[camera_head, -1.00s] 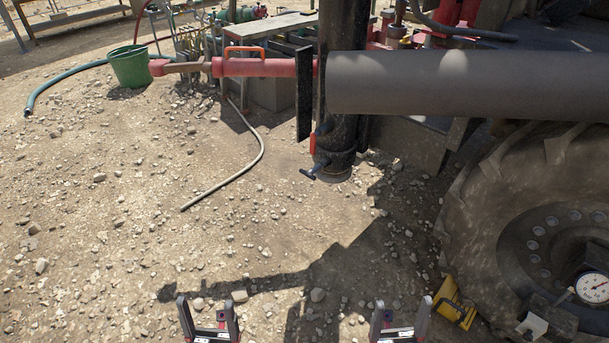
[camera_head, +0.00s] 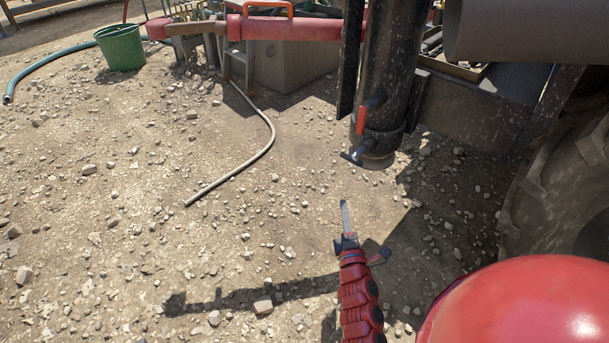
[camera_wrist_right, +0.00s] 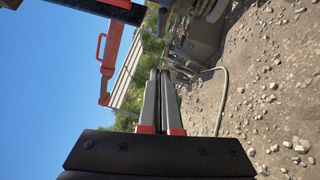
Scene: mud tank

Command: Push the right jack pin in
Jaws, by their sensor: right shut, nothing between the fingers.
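The jack leg (camera_head: 392,70) is a dark upright cylinder at the upper right of centre in the head view. A short red handle (camera_head: 361,120) sticks out of its left side. Lower down, a small dark blue-grey T-shaped piece (camera_head: 354,156), which looks like the jack pin, sticks out to the left near the foot. My right gripper (camera_head: 345,204) is shut and empty. In the head view it shows below the pin, pointing up towards it, with a visible gap. Its shut fingers also show in the wrist view (camera_wrist_right: 160,100); I cannot make out the pin there. My left gripper is out of view.
A large tyre (camera_head: 570,190) and machine frame (camera_head: 475,110) stand right of the jack leg. A red pipe (camera_head: 285,27) runs across the top, with a green bucket (camera_head: 121,47) at upper left. A thin hose (camera_head: 240,165) lies on open stony ground (camera_head: 110,220).

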